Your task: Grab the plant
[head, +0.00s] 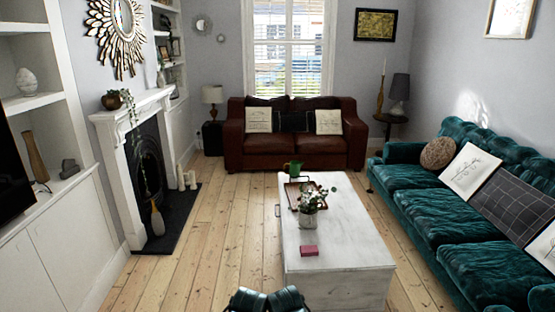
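A small leafy plant (310,199) with pale flowers stands upright in a light pot (307,220) on the white coffee table (345,246). It is near the middle of the table, at the near end of a brown tray; I cannot tell if the pot touches the tray. A second plant (128,98) trails from a round brown pot on the mantelpiece at left. Neither of my grippers can be made out. Only dark, rounded parts, apparently of my own body, show at the bottom edge, short of the table.
The brown tray (292,191), a green vessel (293,168) and a pink box (308,250) are on the table. A teal sofa (430,217) stands at right, a brown sofa (295,145) at the back. Bare floorboards (205,245) lie open left of the table.

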